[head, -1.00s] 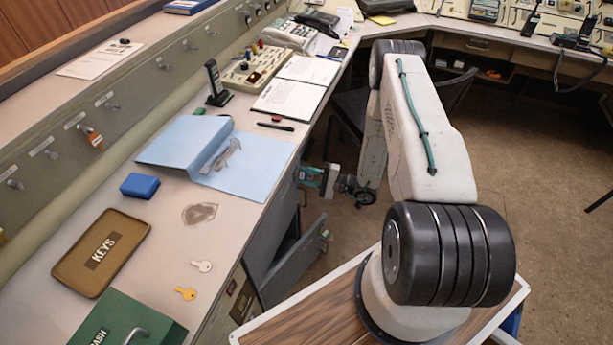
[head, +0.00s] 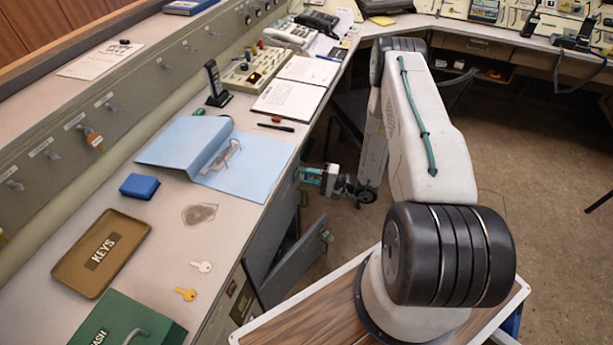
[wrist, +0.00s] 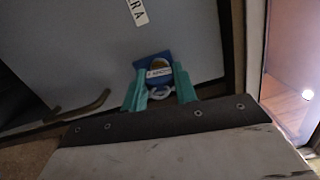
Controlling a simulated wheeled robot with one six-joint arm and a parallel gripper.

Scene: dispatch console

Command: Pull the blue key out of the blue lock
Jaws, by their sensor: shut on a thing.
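In the wrist view, the blue lock (wrist: 147,62) is a blue block with a brass round face, set against a grey panel. My gripper (wrist: 159,76) has teal fingers on either side of a pale-blue, ring-shaped key head (wrist: 159,91), which I take as the blue key. It is shut on that head, close in front of the lock. The key's shank is hidden, so I cannot tell how deep it sits. In the head view my gripper (head: 311,175) is at the desk's side, below the desktop edge; the lock and key cannot be made out there.
An open grey drawer or door (head: 290,262) stands out from the desk below my gripper. A bent handle (wrist: 80,108) is on the panel left of the lock. On the desktop are a KEYS tray (head: 100,252), a white key (head: 201,267), a yellow key (head: 186,294) and a blue folder (head: 255,170).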

